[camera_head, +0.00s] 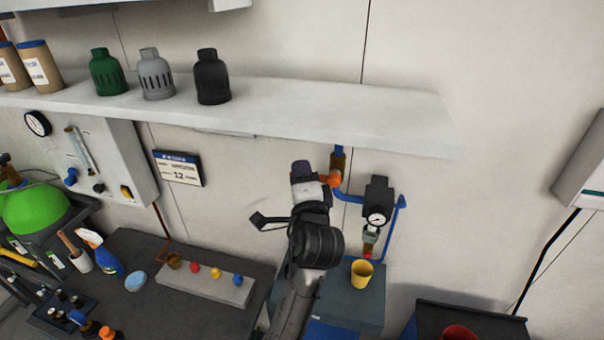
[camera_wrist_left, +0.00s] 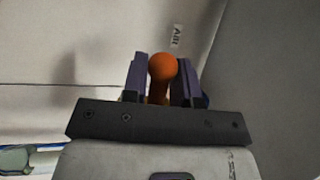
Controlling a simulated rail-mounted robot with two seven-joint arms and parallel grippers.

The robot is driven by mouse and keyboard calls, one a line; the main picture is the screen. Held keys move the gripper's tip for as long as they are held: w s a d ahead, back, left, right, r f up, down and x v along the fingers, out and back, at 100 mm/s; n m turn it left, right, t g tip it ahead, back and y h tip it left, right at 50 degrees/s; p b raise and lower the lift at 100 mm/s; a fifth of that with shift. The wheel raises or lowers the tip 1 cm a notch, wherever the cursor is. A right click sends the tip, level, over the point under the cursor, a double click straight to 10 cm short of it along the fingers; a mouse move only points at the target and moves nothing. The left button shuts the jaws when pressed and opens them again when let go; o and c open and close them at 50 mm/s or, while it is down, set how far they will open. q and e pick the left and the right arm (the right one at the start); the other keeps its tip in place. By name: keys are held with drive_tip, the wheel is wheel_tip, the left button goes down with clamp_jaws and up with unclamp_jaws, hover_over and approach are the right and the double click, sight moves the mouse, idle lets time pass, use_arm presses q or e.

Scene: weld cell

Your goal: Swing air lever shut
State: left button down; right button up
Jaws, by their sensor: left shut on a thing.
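The air lever shows as an orange part (camera_head: 334,179) on the brass valve (camera_head: 338,160) below the shelf. In the left wrist view its orange ball end (camera_wrist_left: 162,67) sits between the two dark purple fingers of my left gripper (camera_wrist_left: 165,82). My left gripper (camera_head: 303,171) reaches up to the wall at the valve and is shut on the lever; its fingers partly hide the lever from the head. An "Air" label (camera_wrist_left: 176,36) is on the wall just beyond the ball. My right gripper is not in view.
A blue pipe (camera_head: 349,197) runs from the valve to a black regulator with a gauge (camera_head: 377,205). A yellow cup (camera_head: 361,273) stands below on a cabinet. A bench (camera_head: 130,310) lies at lower left.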

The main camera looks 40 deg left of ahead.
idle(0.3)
use_arm(q)
drive_tip(key=c, duration=1.1)
unclamp_jaws()
drive_tip(key=shift+b+v, duration=0.75)
drive_tip(key=shift+v, duration=3.05)
drive_tip(key=shift+a, duration=0.1)
